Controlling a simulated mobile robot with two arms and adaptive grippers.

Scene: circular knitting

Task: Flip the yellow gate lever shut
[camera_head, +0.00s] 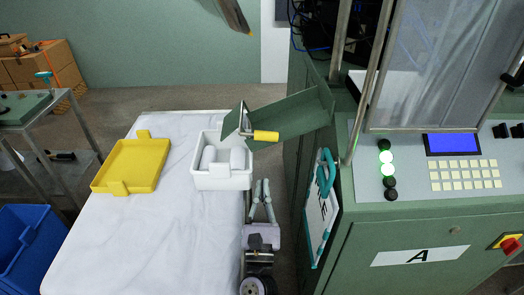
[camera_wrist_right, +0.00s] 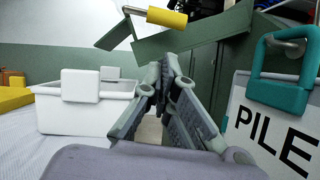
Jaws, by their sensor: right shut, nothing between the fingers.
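The yellow gate lever (camera_head: 266,136) sticks out sideways at the lower end of the green chute (camera_head: 290,112). A green gate plate (camera_head: 233,121) stands tilted at that end, above the white bin (camera_head: 222,182). My right gripper (camera_head: 262,184) is shut and empty, below and in front of the lever, apart from it, beside the bin. In the right wrist view the lever (camera_wrist_right: 167,17) is above my right gripper's fingertips (camera_wrist_right: 168,72), and the gate plate (camera_wrist_right: 115,35) hangs to its left. My left gripper is not in view.
White rolls lie in the bin on the white-covered table (camera_head: 165,240). A yellow tray (camera_head: 132,165) lies to its left. The green machine (camera_head: 420,240) stands close on the right, with a teal-clipped sign board (camera_head: 318,215) on its side. A dark pointed object (camera_head: 235,15) hangs at the top.

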